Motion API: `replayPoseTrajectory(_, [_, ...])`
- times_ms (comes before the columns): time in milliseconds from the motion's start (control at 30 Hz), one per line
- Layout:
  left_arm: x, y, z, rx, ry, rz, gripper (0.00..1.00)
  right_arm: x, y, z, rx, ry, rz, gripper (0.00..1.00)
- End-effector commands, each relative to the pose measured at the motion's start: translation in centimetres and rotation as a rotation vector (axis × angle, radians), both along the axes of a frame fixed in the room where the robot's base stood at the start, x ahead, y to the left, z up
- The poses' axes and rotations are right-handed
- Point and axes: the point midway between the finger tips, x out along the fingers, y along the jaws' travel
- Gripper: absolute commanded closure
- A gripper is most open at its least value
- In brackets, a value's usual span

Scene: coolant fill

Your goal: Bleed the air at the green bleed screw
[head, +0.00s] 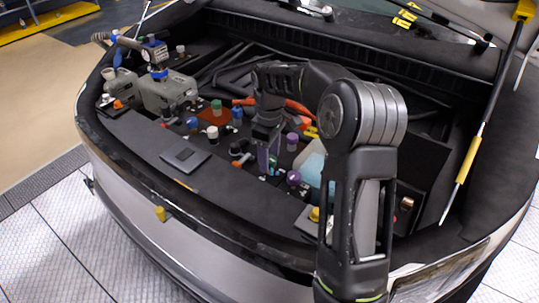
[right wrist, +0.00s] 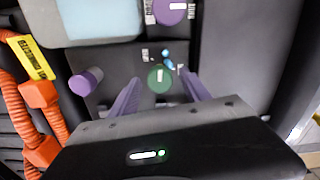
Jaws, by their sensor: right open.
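In the right wrist view the green bleed screw (right wrist: 160,79) is a small round green cap with a pale mark on top. It lies between the fingertips of my right gripper (right wrist: 160,84). The two purple fingers are spread, with a gap to the screw on each side. I cannot tell how far the tips are above it. In the head view my right gripper (head: 268,163) points down into the engine bay, and the screw is mostly hidden there. My left gripper is not in view.
Purple caps (right wrist: 170,10) (right wrist: 88,80) stand close to the screw. A pale blue tank (right wrist: 98,18) and orange cables (right wrist: 38,95) lie to the left. In the head view, a grey unit with a gauge (head: 168,92) stands at the bay's left.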

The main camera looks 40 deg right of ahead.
Motion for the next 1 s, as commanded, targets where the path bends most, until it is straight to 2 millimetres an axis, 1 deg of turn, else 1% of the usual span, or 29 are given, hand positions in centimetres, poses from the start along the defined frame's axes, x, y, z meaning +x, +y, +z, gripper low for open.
replayPoseTrajectory(167, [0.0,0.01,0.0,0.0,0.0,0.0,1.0,-0.01,-0.02,-0.01,0.0,0.0,0.0,0.45])
replayPoseTrajectory(200, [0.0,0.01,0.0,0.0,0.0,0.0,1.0,0.0,-0.01,-0.01,0.0,0.0,0.0,0.46])
replayPoseTrajectory(833, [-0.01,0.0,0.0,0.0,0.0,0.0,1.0,-0.01,0.0,0.02,0.0,0.0,0.0,0.98])
replayPoseTrajectory(867, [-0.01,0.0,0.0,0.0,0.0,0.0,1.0,-0.01,0.0,0.02,0.0,0.0,0.0,1.0])
replayPoseTrajectory(1000, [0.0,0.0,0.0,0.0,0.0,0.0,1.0,-0.01,0.0,0.03,0.001,0.0,0.0,1.0])
